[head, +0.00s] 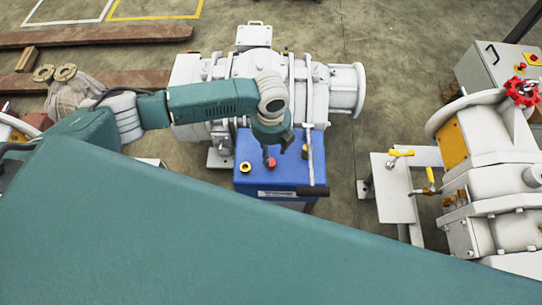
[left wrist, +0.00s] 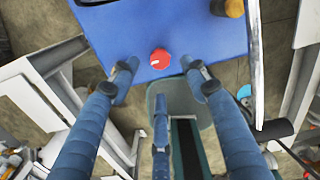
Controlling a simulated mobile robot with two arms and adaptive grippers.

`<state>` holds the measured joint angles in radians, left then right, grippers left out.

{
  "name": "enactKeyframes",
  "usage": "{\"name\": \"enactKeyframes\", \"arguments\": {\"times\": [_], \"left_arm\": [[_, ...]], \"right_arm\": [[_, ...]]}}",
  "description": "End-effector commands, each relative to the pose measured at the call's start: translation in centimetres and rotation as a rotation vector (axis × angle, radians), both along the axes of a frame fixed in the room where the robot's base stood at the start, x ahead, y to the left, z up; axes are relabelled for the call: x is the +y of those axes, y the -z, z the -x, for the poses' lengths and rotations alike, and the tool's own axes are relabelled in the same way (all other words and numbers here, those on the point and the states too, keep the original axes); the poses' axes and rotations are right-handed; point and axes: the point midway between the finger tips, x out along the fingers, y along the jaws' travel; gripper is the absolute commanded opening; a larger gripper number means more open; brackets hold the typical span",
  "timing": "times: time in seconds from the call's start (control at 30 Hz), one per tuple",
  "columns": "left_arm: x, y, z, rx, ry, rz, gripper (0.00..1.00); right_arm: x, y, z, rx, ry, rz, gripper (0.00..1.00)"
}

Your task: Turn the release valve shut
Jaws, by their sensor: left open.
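A blue box (head: 280,182) stands in front of a large white machine. On its top is a round red knob (head: 270,163) with a small white mark, which appears to be the release valve. It also shows in the left wrist view (left wrist: 159,58). My left gripper (head: 275,146) hangs just behind and above the red knob in the head view. In the left wrist view the left gripper (left wrist: 160,75) is open, its fingers spread around the line to the knob with nothing between them. Whether any finger touches the knob cannot be told. My right gripper does not show.
A yellow knob (head: 245,168) sits left of the red one. A metal lever (head: 309,155) with a black end rises at the box's right side. The white machine (head: 345,90) is behind. White pipework with a red handwheel (head: 521,91) stands at right.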

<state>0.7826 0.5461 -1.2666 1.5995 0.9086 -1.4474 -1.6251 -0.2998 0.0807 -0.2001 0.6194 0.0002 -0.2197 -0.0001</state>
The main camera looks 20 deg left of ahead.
Motion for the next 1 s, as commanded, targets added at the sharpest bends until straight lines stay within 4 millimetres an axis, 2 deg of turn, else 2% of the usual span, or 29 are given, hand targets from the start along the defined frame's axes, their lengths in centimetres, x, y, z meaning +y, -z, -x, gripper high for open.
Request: {"name": "enactKeyframes", "arguments": {"times": [0.1, 0.33, 1.0], "left_arm": [[0.0, -2.5, -0.1, -0.003, 0.002, 0.002, 0.46], [0.0, -5.3, 0.0, -0.001, 0.0, 0.001, 0.46], [0.0, -5.6, 0.0, 0.0, 0.0, 0.0, 0.46]], "right_arm": [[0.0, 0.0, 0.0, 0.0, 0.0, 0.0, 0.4], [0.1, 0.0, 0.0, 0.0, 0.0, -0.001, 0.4], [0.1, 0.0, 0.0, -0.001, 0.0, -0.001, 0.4]]}}
